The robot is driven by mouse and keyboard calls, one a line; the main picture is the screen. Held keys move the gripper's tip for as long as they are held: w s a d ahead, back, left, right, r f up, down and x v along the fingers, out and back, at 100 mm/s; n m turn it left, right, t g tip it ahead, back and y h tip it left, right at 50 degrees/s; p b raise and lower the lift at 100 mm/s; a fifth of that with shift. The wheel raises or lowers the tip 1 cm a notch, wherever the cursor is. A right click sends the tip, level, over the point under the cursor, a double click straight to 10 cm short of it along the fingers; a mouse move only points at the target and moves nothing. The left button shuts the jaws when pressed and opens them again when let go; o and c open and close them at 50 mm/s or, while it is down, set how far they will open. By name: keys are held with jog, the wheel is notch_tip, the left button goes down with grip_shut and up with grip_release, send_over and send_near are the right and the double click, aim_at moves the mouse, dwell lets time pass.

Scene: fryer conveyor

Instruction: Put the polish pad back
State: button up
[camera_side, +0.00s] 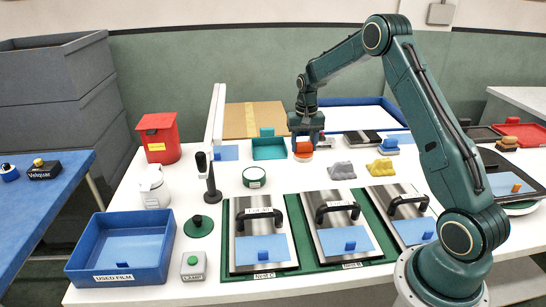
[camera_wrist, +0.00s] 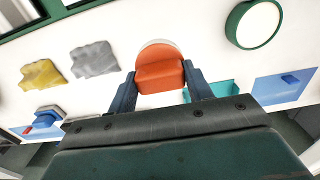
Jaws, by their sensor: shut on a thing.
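The polish pad, an orange block with a pale rounded underside (camera_side: 304,148), is at the far middle of the table. It also shows in the wrist view (camera_wrist: 160,77), between the two blue fingers. My gripper (camera_side: 305,140) points down and is shut on the orange block. I cannot tell whether the pad touches the table or hangs just above it. A teal open tray (camera_side: 268,152) stands just left of the gripper, and part of it shows in the wrist view (camera_wrist: 225,88). No place marked for the pad can be made out.
A round green-rimmed white disc (camera_side: 254,177) lies in front of the tray. Grey (camera_side: 342,171) and yellow (camera_side: 380,168) crumpled cloths lie to the right. A black stand (camera_side: 211,180), a red bin (camera_side: 160,138) and a blue used-film bin (camera_side: 120,275) are left. Handled plates (camera_side: 258,262) fill the front.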

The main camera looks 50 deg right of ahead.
aim_at(304, 152)
jog(key=shift+f, duration=1.65)
jog(key=shift+f, duration=0.1)
jog(key=shift+f, duration=2.05)
jog(key=shift+f, duration=0.15)
jog(key=o, duration=1.1)
notch_tip(304, 152, up, 12)
jog(key=shift+r, duration=0.2)
